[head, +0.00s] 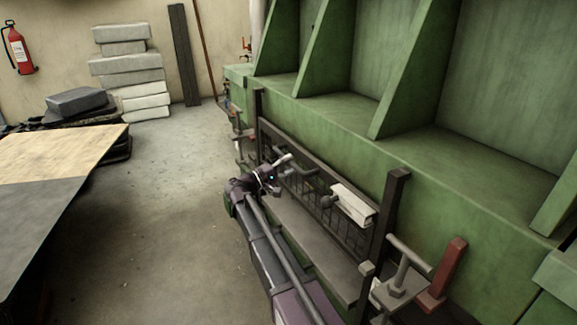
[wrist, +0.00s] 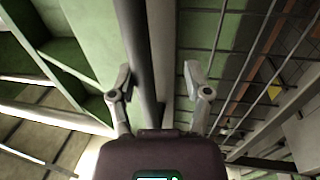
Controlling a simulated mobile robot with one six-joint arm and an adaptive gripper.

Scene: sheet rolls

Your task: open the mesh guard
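The mesh guard (head: 345,233) is a dark framed grid on the front of the green machine, between two dark upright posts. It looks closed, lying along the machine's front. A dark bar with a rounded end (head: 326,201) stands out from it, beside a pale box-like piece (head: 352,204). My gripper (head: 282,163) is at the guard's far part, partly hidden by my wrist. In the wrist view my gripper (wrist: 160,88) has its fingers apart. A dark bar (wrist: 138,45) runs behind the gap between them, and thin grid bars (wrist: 222,40) show at right. I cannot tell whether the fingers touch anything.
The green machine (head: 440,170) with tall ribs fills the right side. A post (head: 391,215) and a red-handled clamp (head: 449,268) stand at the near end. A table (head: 55,165) is at left, and stacked pale slabs (head: 130,65) are behind. Floor between is clear.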

